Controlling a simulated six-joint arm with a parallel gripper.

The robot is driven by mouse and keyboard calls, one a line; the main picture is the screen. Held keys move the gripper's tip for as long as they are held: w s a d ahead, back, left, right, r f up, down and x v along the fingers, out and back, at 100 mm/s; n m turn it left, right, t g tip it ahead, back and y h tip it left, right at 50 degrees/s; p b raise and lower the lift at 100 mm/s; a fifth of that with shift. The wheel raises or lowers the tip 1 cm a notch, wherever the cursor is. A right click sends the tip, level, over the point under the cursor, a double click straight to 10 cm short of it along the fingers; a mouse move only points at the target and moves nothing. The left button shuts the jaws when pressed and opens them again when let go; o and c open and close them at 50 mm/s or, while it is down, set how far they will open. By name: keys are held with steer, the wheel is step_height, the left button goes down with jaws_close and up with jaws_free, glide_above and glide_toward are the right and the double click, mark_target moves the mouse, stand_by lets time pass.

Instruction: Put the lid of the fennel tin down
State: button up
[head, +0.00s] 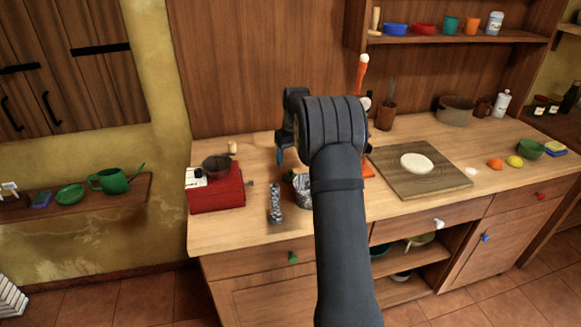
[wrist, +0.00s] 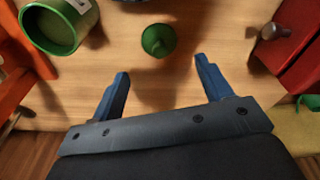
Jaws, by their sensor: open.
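In the wrist view a small round green lid with a knob (wrist: 158,40) appears to lie on the wooden counter, knob toward the camera. A green tin with a pale label (wrist: 60,28) stands to its left, its top uncovered. I cannot read the label. My gripper (wrist: 162,78) has its two blue fingers spread wide, with nothing between them. The lid is just beyond the fingertips, apart from them. In the head view my gripper (head: 284,152) is over the left part of the counter.
A red box-shaped grinder (head: 217,192) stands left of my gripper; its knob (wrist: 272,31) shows in the wrist view. Grey speckled items (head: 275,203) lie near the counter's front. A board with pale dough (head: 417,164) is to the right. Some bare counter (head: 225,228) shows at the front left.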

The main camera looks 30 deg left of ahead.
mark_target(290, 170)
steer(key=r, duration=0.5)
steer(key=shift+s+d+r, duration=0.15)
steer(key=shift+d, duration=0.15)
steer(key=f, duration=0.4)
steer(key=a+f, duration=0.1)
steer(key=f, duration=0.7)
steer(key=shift+w+a+f, duration=0.15)
steer(key=shift+w+f, duration=0.15)
step_height(290, 170, up, 4)
steer(key=shift+f, duration=0.2)
steer(key=shift+r, duration=0.4)
